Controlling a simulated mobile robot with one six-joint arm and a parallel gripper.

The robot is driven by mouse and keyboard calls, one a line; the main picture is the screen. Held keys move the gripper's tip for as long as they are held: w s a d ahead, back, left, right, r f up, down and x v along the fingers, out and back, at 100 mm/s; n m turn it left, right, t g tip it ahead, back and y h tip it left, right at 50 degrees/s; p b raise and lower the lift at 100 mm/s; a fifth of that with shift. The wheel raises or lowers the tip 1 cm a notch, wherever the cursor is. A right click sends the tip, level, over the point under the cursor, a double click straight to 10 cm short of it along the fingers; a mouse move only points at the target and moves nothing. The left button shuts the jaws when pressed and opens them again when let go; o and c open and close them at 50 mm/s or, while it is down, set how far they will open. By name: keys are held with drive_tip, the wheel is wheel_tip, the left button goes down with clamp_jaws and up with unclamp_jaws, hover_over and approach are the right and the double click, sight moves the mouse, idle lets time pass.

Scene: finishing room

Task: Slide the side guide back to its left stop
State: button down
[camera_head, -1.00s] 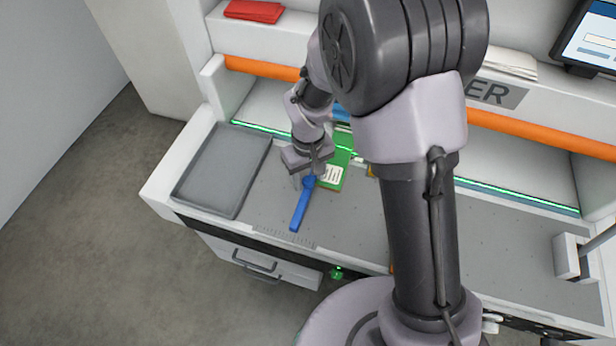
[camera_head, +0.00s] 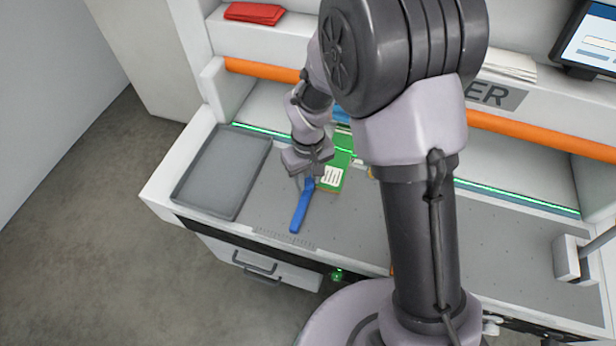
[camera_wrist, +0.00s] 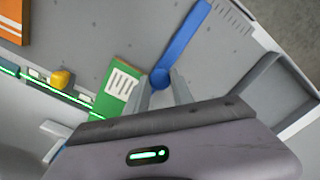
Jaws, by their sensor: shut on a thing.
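The side guide is a blue bar (camera_head: 301,206) lying on the grey table, near the printed scale at the front edge. It also shows in the wrist view (camera_wrist: 182,42), with a round blue knob (camera_wrist: 160,78) at its near end. My gripper (camera_head: 305,181) is down at that end. In the wrist view its two fingers (camera_wrist: 163,92) stand on either side of the knob and are shut on it. The wrist housing hides part of the fingers. A left stop cannot be made out.
A green block with a white label (camera_head: 333,173) lies close to the right of the guide. A grey tray (camera_head: 187,190) lies to the left, with bare table between it and the guide. A yellow thing (camera_wrist: 61,79) shows in the wrist view.

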idle(0.8)
hover_over(271, 183)
drive_tip(key=shift+d+r+p, duration=0.1)
drive_tip(key=shift+p, duration=0.3)
drive_tip(key=c, duration=1.3)
unclamp_jaws()
drive_tip(key=shift+o, duration=1)
drive_tip(key=shift+a, duration=0.2)
drive_tip(key=shift+d, duration=0.1)
wheel_tip(271, 183, up, 17)
drive_tip(key=p, duration=0.4)
drive_tip(key=shift+r, duration=0.15)
